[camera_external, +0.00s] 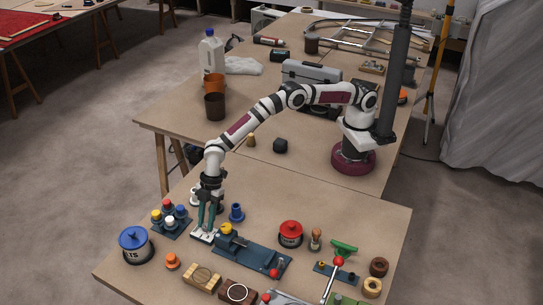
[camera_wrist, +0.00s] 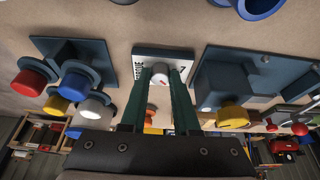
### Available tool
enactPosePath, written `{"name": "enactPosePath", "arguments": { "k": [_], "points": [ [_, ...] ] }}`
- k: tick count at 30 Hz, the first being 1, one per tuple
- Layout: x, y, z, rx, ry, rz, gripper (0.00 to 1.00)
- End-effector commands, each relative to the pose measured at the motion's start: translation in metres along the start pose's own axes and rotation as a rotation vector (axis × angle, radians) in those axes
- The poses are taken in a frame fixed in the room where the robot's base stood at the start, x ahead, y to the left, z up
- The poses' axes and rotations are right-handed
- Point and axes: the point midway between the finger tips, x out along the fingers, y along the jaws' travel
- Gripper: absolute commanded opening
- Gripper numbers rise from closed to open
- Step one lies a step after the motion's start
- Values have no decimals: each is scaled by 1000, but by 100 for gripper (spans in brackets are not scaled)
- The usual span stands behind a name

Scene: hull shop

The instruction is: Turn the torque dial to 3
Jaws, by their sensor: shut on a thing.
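The torque dial's white plate (camera_external: 197,238) lies on the front table below my gripper. In the wrist view, the plate (camera_wrist: 142,57) carries dark lettering, partly hidden by my fingers, with a 7 at its right. The pale round dial knob (camera_wrist: 160,77) with a red mark stands on it. My gripper (camera_external: 207,228) points down with its green fingers on either side of the knob. In the wrist view, my gripper (camera_wrist: 160,84) is shut on the knob. I cannot tell which number the mark points at.
A block with several coloured buttons (camera_external: 171,229) stands close on the left. A dark blue fixture with a yellow knob (camera_external: 252,258) stands close on the right. A blue knob (camera_external: 236,212) is behind. A blue-lidded tin (camera_external: 136,246) and an orange knob (camera_external: 172,261) are nearby.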

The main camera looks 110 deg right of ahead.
Motion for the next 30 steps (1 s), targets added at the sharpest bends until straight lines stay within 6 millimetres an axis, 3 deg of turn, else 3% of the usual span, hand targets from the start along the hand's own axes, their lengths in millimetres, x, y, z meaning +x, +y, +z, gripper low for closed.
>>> {"name": "enactPosePath", "arguments": {
  "k": [14,30],
  "points": [
    [-1,-1,-1,57,0,22,0],
    [0,-4,-2,414,1,173,0]
  ]
}}
